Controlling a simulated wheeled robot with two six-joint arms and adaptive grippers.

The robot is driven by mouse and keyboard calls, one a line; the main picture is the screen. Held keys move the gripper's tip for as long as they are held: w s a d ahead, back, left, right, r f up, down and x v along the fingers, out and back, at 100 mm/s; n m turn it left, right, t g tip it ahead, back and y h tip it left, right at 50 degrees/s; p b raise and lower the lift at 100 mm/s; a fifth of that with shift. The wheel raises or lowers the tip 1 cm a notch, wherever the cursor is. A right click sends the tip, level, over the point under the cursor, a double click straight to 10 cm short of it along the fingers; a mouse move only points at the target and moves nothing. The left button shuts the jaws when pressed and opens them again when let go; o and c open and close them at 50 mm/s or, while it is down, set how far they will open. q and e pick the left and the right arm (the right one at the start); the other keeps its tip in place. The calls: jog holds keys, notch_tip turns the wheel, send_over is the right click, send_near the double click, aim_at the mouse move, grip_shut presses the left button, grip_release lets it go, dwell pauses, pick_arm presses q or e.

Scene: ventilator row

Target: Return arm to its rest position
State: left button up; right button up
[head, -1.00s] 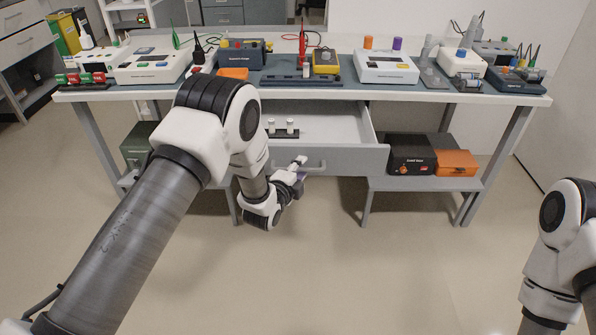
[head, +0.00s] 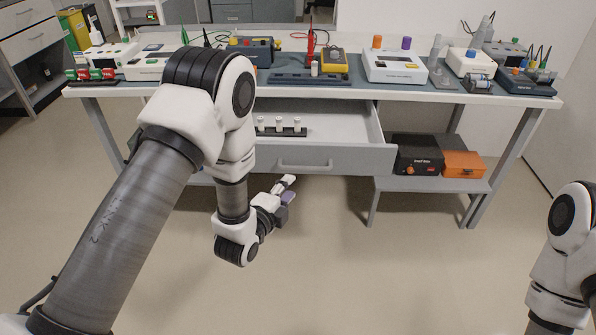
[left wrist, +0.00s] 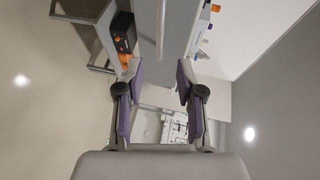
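My left gripper (head: 287,190) hangs in front of the workbench, below and in front of the open drawer (head: 340,160). It is clear of the drawer handle (head: 305,165). In the left wrist view its two purple-padded fingers (left wrist: 160,72) stand wide apart with nothing between them. My left arm reaches in from the left and covers part of the bench in the head view. Of my right arm only links show at the right edge of the head view; its gripper is out of frame.
The drawer stands open and holds a dark rack (head: 281,132) with white-capped vials. Devices cover the bench top (head: 330,92). A black box (head: 418,155) and an orange box (head: 463,163) sit on the lower shelf (head: 420,186). The floor in front is free.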

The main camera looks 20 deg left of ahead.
pick_arm(q)
jog(key=s+a+f+n+g+y, duration=0.15)
jog(key=s+f+n+g, duration=0.4)
jog(key=s+f, duration=0.65)
jog(key=s+a+f+n+g, duration=0.2)
jog(key=s+f+n+g, duration=0.35)
jog(key=s+f, duration=0.6)
jog(key=s+r+n+g, duration=0.2)
jog(key=s+n+g, duration=0.2)
jog(key=s+n, duration=0.5)
notch_tip(320, 180, up, 17)
jog(key=s+m+p, duration=0.1)
jog(key=p, duration=1.6)
jog(key=shift+s+g, duration=0.25)
jog(key=shift+g, duration=0.05)
jog(key=shift+y, duration=0.25)
